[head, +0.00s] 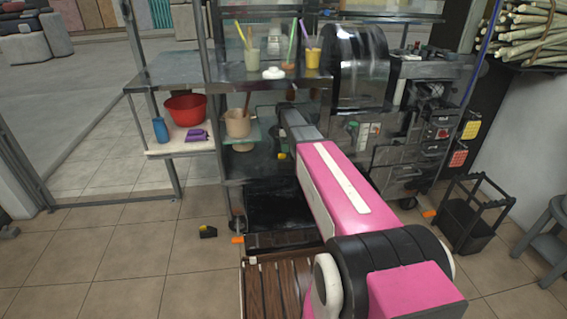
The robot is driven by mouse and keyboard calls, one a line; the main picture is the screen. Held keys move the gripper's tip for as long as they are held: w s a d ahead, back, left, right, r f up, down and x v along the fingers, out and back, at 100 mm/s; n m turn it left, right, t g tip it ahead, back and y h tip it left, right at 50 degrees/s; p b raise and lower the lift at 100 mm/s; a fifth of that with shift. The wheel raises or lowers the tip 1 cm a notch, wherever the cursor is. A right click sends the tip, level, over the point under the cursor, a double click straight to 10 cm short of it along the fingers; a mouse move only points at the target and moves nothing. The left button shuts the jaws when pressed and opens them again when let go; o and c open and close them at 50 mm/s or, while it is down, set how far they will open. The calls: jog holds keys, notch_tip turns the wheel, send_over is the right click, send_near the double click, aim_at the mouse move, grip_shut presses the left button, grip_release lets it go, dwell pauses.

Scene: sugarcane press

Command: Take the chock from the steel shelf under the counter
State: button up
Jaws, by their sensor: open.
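The steel shelf (240,163) is under the counter (235,75), left of my arm. A small yellow patch (282,156) shows low beside my forearm, at the shelf's right side. It may be part of the chock, but my arm hides what is around it. A similar black block with a yellow top (208,231) lies on the floor in front of the stand. My arm reaches forward to the counter's underside. My gripper (286,108) is small and dark at its far end, open, with its fingertips mostly hidden. I see nothing held in it.
A beige pot (238,124) stands on the shelf. A red bowl (185,108), blue bottle (160,130) and purple packet (196,136) sit on a side shelf. Cups with sticks stand on the counter. The press (400,125) is at right, a black rack (468,215) beyond. The left floor is mostly clear.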

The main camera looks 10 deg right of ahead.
aim_at(286, 158)
notch_tip(286, 158, down, 4)
jog(key=shift+f, duration=0.1)
jog(key=shift+d+f, duration=0.15)
jog(key=shift+f, duration=1.15)
jog(key=shift+d+f, duration=0.15)
jog(key=shift+f, duration=1.1)
jog(key=c, duration=1.2)
